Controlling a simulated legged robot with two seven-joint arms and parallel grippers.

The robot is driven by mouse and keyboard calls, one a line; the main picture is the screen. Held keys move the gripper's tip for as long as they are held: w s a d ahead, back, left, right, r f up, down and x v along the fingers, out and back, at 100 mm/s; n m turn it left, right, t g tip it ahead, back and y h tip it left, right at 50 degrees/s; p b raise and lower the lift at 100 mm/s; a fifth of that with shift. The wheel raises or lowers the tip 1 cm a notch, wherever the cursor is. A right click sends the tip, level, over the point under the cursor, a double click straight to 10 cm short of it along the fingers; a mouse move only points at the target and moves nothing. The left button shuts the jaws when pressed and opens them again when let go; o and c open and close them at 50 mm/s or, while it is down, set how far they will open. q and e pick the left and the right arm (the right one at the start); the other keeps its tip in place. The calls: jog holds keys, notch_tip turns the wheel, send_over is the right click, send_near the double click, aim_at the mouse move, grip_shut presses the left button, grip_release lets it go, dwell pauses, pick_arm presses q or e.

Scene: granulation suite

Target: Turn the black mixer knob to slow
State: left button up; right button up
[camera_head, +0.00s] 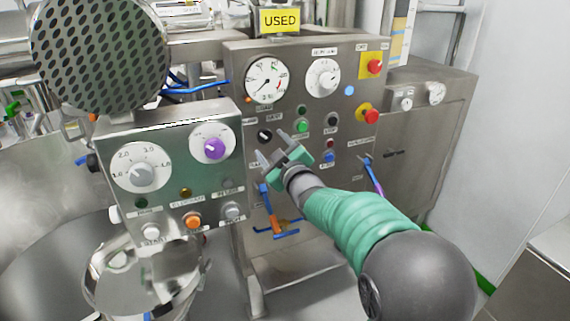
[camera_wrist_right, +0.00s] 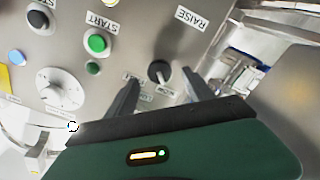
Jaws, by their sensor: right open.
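The black mixer knob (camera_head: 264,136) is on the steel control panel, left of the green button, and is small in the head view. In the right wrist view the black knob (camera_wrist_right: 159,72) shows upside down, with small white labels below it and to its lower left. My right gripper (camera_head: 273,147) is open in front of the panel, its fingertips close to the knob. In the wrist view the fingers of the right gripper (camera_wrist_right: 162,78) stand either side of the knob, apparently short of it. Contact is not visible. My left gripper is not in view.
A green button (camera_head: 303,126) sits right of the knob, with a blue button (camera_head: 328,157) lower down. Red emergency buttons (camera_head: 374,67) are at the right. A blue-handled valve (camera_head: 279,226) is below.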

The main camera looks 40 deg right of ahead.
jog(key=v, duration=1.3)
jog(key=shift+a, duration=0.1)
jog(key=a+f+m+g+y+p, duration=0.1)
jog(key=a+f+m+g+p, duration=0.1)
jog(key=a+f+g+p, duration=0.5)
jog(key=s+a+f+m+g+y+p, duration=0.2)
jog(key=s+a+f+g, duration=0.6)
jog(key=s+f, duration=0.7)
jog(key=a+y, duration=0.1)
jog(key=a, duration=0.1)
jog(key=shift+s+a+f+m+p, duration=0.15)
jog(key=shift+s+a+m+p, duration=0.1)
jog(key=shift+a+m+p, duration=0.1)
jog(key=shift+d, duration=0.1)
jog(key=shift+c, duration=0.4)
